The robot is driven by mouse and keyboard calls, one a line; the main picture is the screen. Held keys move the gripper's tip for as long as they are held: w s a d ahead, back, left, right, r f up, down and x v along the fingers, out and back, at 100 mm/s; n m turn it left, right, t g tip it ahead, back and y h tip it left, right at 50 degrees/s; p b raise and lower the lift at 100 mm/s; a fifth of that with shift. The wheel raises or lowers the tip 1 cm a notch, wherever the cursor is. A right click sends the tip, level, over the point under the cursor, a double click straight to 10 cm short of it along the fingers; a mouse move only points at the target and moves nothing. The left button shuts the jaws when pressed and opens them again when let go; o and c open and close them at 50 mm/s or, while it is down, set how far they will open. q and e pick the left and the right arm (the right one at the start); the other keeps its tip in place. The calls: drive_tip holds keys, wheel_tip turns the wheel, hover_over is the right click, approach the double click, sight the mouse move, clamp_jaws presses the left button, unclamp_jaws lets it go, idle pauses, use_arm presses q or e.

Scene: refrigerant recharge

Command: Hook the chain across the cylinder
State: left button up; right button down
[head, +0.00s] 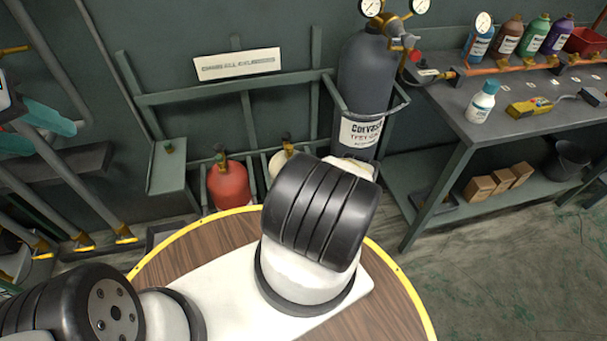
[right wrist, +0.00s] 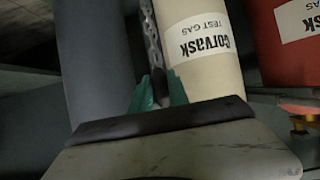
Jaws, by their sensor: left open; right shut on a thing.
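The tall dark grey cylinder (head: 366,75) stands at the back of the head view, its white label facing me and its lower part hidden by my arm. A grey metal chain (right wrist: 152,35) runs up from between the teal fingers of my right gripper (right wrist: 158,86), which is shut on it. In the right wrist view, a grey cylinder (right wrist: 92,50) is left of the chain and a cream, labelled cylinder (right wrist: 203,60) is right of it. My right gripper is hidden in the head view. My left gripper (head: 48,125) is open at the left edge, partly cut off, apart from the cylinders. No hook can be made out.
A green rack (head: 240,90) with a white sign (head: 236,64) stands against the wall. A red cylinder (head: 228,184) stands low in it. A workbench (head: 490,128) with bottles and a yellow meter (head: 530,106) is at right. Open floor lies at lower right.

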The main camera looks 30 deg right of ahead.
idle(0.3)
drive_tip(key=shift+r, duration=1.1)
drive_tip(key=s+a, duration=0.2)
drive_tip(key=s, duration=0.6)
drive_tip(key=shift+s+a, duration=0.3)
idle(0.4)
drive_tip(key=w+a, duration=0.2)
drive_tip(key=a, duration=0.4)
drive_tip(key=shift+a, duration=0.35)
idle(0.5)
